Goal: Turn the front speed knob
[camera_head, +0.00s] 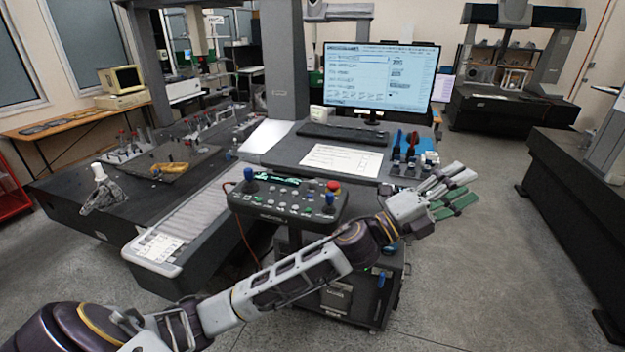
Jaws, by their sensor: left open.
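The control panel (262,208) is a dark box on a stand near the middle of the view. It carries a small lit display (278,180), a blue-topped joystick (250,175) at its left, another blue-topped control (328,200) at its right, a red button (334,186) and several small buttons or knobs. Which of these is the front speed knob is too small to tell. My left arm passes in front of the panel's stand. My left gripper (460,188) is open and empty, to the right of the panel and apart from it. My right gripper is not in view.
Behind the panel stands a desk with a monitor (378,78), a keyboard (343,133), a paper sheet (341,159) and a tool holder (411,152). A dark granite table (75,200) lies to the left. A dark bench (580,190) stands at the right, with clear floor before it.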

